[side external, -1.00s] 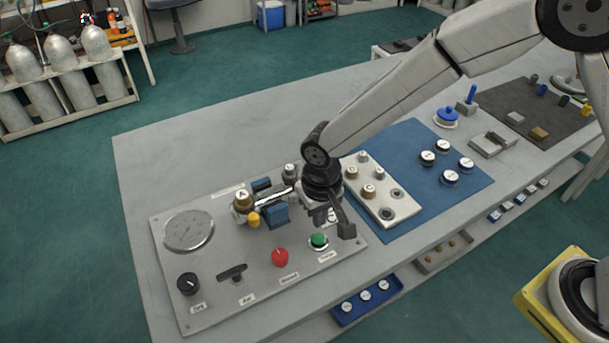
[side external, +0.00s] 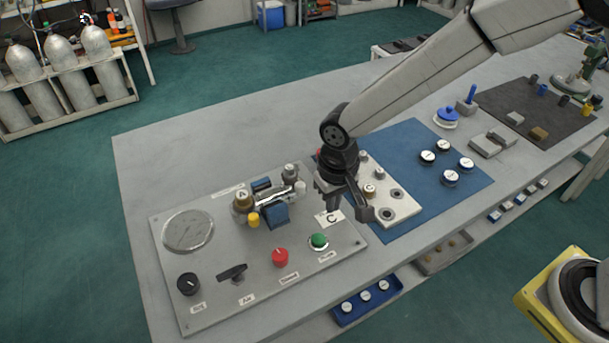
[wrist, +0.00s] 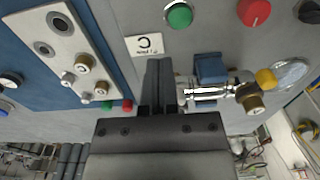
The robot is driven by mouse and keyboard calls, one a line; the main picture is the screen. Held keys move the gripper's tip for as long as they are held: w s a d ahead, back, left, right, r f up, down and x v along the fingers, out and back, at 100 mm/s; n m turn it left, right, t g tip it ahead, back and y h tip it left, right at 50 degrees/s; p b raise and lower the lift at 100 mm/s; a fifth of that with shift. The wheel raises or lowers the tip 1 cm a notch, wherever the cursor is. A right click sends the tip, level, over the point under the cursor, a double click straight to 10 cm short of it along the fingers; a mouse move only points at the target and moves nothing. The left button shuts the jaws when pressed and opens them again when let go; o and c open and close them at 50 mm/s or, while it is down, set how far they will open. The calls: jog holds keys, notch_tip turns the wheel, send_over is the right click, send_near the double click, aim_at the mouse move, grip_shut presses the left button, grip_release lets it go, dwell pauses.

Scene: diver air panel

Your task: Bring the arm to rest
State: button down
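My gripper (side external: 366,213) is above the right end of the air panel (side external: 210,302), near the label marked C (side external: 330,218). In the wrist view its dark fingers (wrist: 158,66) lie together with no object visible between them. The gripper points down, apart from the panel. The arm reaches in from the upper right. The blue clamp block and metal pipe fitting (side external: 277,208) sit on the panel left of the gripper. The pipe fitting also shows in the wrist view (wrist: 208,90).
The panel carries a gauge (side external: 188,231), a green button (side external: 319,241), a red knob (side external: 280,257) and a black lever (side external: 233,272). A white fitting plate (side external: 402,213) stands close right of the gripper on a blue mat (side external: 425,150). Grey tabletop behind the panel is clear.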

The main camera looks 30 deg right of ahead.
jog(key=s+d+r, duration=0.1)
jog(key=s+d, duration=0.2)
jog(key=d, duration=0.4)
jog(key=s+d+r+t, duration=0.1)
jog(key=s+d+r, duration=0.1)
jog(key=d, duration=0.4)
jog(key=s+d+r+t, duration=0.1)
jog(key=s+d+r, duration=0.1)
jog(key=s+d, duration=0.3)
jog(key=d, duration=0.2)
jog(key=shift+d, duration=0.35)
jog(key=shift+w+r, duration=0.15)
